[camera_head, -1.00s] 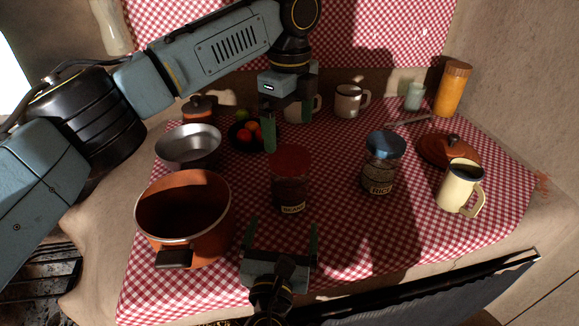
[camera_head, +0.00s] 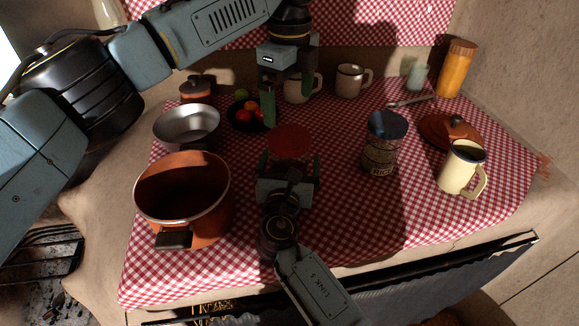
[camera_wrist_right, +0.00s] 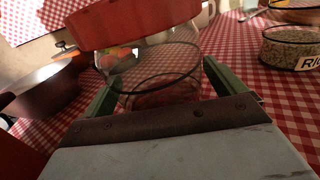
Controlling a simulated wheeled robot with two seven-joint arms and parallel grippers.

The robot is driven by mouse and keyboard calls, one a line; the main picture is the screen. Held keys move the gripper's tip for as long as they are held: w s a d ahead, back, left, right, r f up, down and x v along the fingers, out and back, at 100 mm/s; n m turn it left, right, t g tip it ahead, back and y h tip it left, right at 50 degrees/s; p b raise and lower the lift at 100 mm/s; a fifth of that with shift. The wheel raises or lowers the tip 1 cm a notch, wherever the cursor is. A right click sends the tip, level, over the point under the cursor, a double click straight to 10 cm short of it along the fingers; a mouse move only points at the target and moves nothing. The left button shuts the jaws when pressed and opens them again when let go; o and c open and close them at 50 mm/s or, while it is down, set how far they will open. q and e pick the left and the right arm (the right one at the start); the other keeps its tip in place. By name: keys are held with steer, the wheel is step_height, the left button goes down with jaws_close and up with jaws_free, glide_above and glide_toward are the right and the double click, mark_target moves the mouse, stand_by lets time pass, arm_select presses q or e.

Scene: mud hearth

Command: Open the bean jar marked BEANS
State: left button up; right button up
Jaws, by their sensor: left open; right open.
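The bean jar (camera_head: 290,143) stands upright on the checked cloth with its red lid on. In the head view my right gripper hides its body and label. My right gripper (camera_head: 290,165) is open, with its fingers on either side of the jar's glass body, below the lid. In the right wrist view the red lid (camera_wrist_right: 130,22) and the clear glass jar (camera_wrist_right: 160,75) are close ahead, between the green fingers (camera_wrist_right: 168,92). I cannot tell whether the fingers touch the glass. My left gripper (camera_head: 287,100) is open, pointing down above and behind the jar.
The RICE jar (camera_head: 380,150) with a blue lid stands to the right. An orange pot (camera_head: 183,215) and a metal bowl (camera_head: 187,125) stand to the left. A cream mug (camera_head: 458,172) is at the right, and a fruit bowl (camera_head: 240,122) lies behind. The cloth between the two jars is free.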

mark_target(289, 137)
steer(key=shift+w, duration=0.3)
steer(key=c, duration=1.5)
arm_select(q)
steer(key=shift+m, duration=0.3)
arm_select(e)
steer(key=c, duration=0.4)
arm_select(q)
steer(key=m, duration=0.6)
arm_select(e)
steer(key=shift+c, duration=0.2)
arm_select(q)
steer(key=m, duration=0.4)
steer(key=shift+m, duration=1.4)
steer(key=shift+f, duration=4)
